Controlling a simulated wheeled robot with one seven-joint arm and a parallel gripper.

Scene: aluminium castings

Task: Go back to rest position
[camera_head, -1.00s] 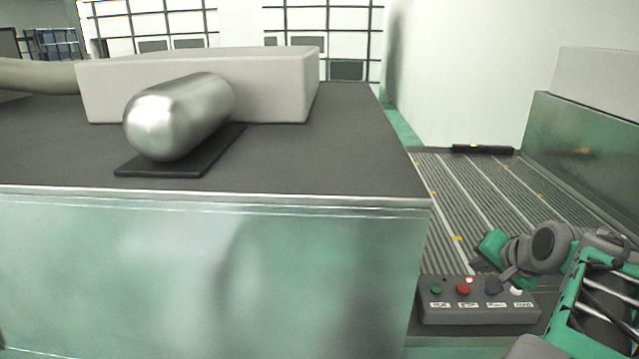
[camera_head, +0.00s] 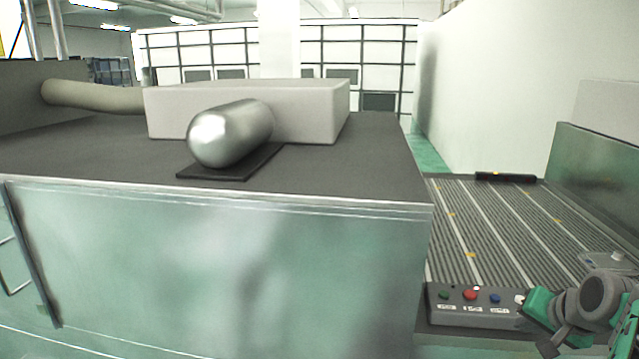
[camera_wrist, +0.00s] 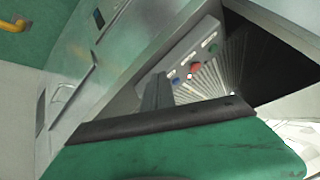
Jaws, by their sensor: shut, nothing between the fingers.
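My gripper shows in the wrist view (camera_wrist: 158,90) as narrow dark fingers closed together, with nothing held between them. In the head view my arm's wrist is at the lower right corner, beside the right end of a grey control box (camera_head: 436,308) and partly in front of it. The box carries a row of coloured buttons, including a green one, a red one and a blue one. The control box (camera_wrist: 209,41) also shows in the wrist view, beyond the fingers.
A dark-topped metal cabinet (camera_head: 330,260) fills the left and middle. On it are a shiny metal cylinder (camera_head: 230,133) on a black plate (camera_head: 212,173) and a pale block (camera_head: 310,110). A ribbed conveyor (camera_head: 490,225) runs behind the control box, with a wall to its right.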

